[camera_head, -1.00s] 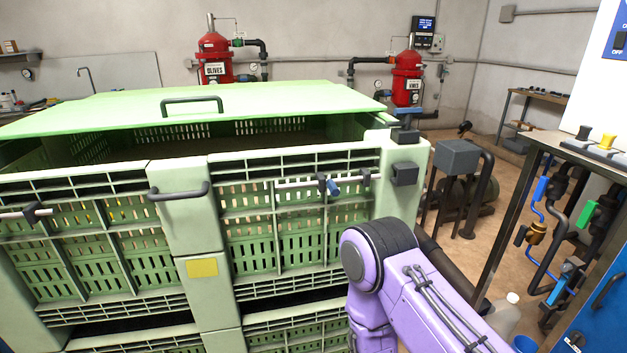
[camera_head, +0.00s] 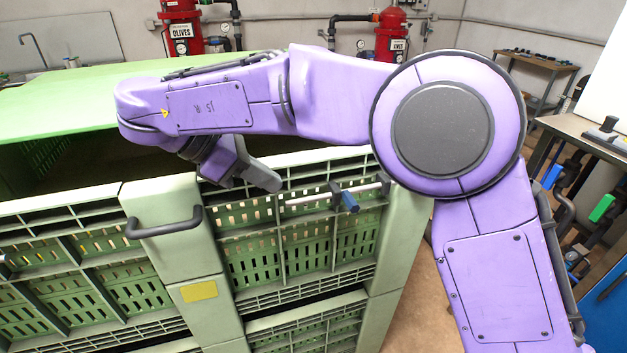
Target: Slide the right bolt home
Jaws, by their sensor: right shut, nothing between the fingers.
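The right bolt is a silver rod (camera_head: 308,199) lying across the upper front of the green crate (camera_head: 160,258). It has a blue knob (camera_head: 350,202) beside a dark bracket (camera_head: 336,191). Its right end runs to a second dark bracket beside my arm; what lies further right is hidden behind my purple elbow. My right gripper (camera_head: 268,181) reaches over the crate's front edge and points down and right. It is shut and empty, its tip close to the rod's left end. I cannot tell whether they touch. My left gripper is out of view.
The green lid (camera_head: 60,98) is over the crate, with a dark gap beneath. A dark handle (camera_head: 165,226) sticks out left of the bolt. A workbench (camera_head: 575,125) with valves and pipes stands at the right. Red tanks (camera_head: 183,25) stand behind.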

